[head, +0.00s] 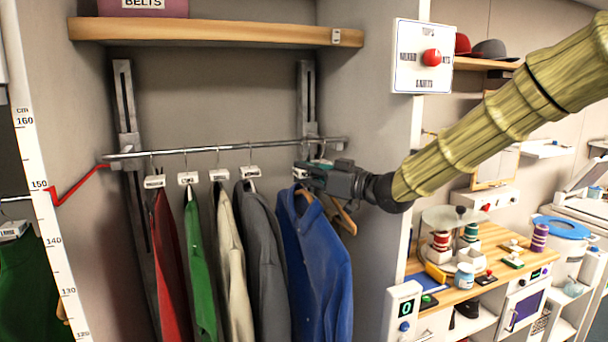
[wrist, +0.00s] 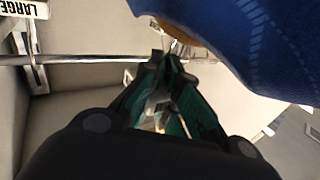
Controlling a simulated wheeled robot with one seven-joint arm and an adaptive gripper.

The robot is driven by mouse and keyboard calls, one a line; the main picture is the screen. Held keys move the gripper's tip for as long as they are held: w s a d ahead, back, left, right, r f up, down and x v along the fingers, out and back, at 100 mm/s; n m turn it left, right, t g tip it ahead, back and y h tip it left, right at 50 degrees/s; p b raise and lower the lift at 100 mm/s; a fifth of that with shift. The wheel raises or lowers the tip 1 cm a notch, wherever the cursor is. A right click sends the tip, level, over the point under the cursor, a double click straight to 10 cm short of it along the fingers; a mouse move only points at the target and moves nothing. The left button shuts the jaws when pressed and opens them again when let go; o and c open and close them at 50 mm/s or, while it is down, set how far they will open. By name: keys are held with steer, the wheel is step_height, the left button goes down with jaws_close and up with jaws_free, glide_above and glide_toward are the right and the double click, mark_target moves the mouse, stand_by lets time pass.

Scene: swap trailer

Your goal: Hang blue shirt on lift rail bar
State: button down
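The blue shirt (head: 315,265) hangs on a wooden hanger (head: 303,196) at the right end of the row, below the rail bar (head: 230,147). In the wrist view the shirt (wrist: 255,45) fills the upper right, and the bar (wrist: 85,59) crosses at left. My gripper (head: 308,172) is at the top of the shirt's hanger, just under the bar's right end. In the wrist view its fingers (wrist: 168,62) converge at the hanger's neck and look closed on it. Whether the hook rests on the bar is hidden by the gripper.
Red (head: 168,265), green (head: 199,265), cream (head: 229,260) and grey (head: 262,260) garments hang left of the shirt. A shelf (head: 210,33) is above, and a side wall (head: 375,110) stands close at right. A wooden hanger part (head: 345,220) shows right of the shirt.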

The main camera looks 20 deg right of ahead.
steer(key=shift+w+f, duration=0.1)
steer(key=shift+w, duration=1.05)
steer(key=shift+w+a+p, duration=0.2)
steer(key=shift+w+p, duration=0.2)
steer(key=shift+w, duration=5.45)
steer(key=shift+w+f, duration=0.3)
steer(key=shift+f, duration=0.2)
steer(key=shift+w+f, duration=0.25)
steer(key=shift+f, duration=0.25)
steer(key=c, duration=1.6)
jaws_free()
steer(key=shift+o, duration=0.2)
steer(key=shift+f, duration=0.1)
steer(key=shift+s, duration=0.1)
